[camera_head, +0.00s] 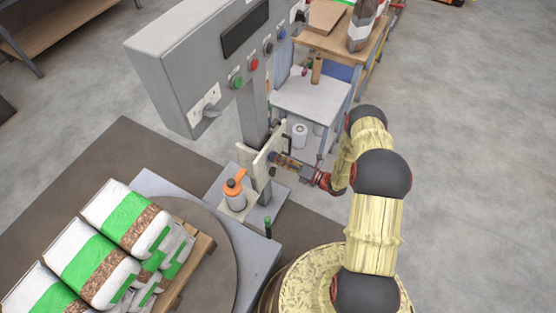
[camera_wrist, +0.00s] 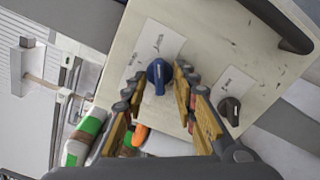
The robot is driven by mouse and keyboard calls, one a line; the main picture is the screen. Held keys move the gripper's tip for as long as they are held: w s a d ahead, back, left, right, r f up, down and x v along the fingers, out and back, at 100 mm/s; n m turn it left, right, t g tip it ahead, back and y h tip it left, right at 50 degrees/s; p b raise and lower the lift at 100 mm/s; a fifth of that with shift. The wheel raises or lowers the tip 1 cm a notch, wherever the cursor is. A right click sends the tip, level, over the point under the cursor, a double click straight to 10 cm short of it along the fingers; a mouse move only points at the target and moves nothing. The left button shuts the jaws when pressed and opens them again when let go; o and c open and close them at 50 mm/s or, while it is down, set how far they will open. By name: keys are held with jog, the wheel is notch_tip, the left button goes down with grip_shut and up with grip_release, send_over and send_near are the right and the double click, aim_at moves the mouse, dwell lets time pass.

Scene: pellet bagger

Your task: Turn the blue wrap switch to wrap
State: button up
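The blue wrap switch (camera_wrist: 156,72) is a round knob with a raised grip bar, on a white label on a pale, scuffed panel (camera_wrist: 205,40). The bar points roughly downward in the wrist view; the label's print is too small to read. My gripper (camera_wrist: 157,80) is open, with one fingertip on each side of the knob and some gap visible, most clearly on the left. In the head view my gripper (camera_head: 281,160) is at the face of the upright panel (camera_head: 259,162), which hides the switch there.
A black knob (camera_wrist: 229,108) sits right of the blue switch, and a dark handle (camera_wrist: 275,25) is above it. A grey control box (camera_head: 190,75) overhangs the area. An orange-topped bottle (camera_head: 235,192) stands behind the panel. Bags (camera_head: 95,255) lie on a pallet.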

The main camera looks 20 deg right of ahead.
jog(key=shift+c, duration=0.3)
grip_shut()
jog(key=shift+n, duration=0.4)
jog(key=n+b, duration=0.2)
jog(key=n, duration=0.8)
jog(key=shift+n, duration=0.4)
dwell(0.4)
jog(key=shift+c, duration=0.2)
grip_release()
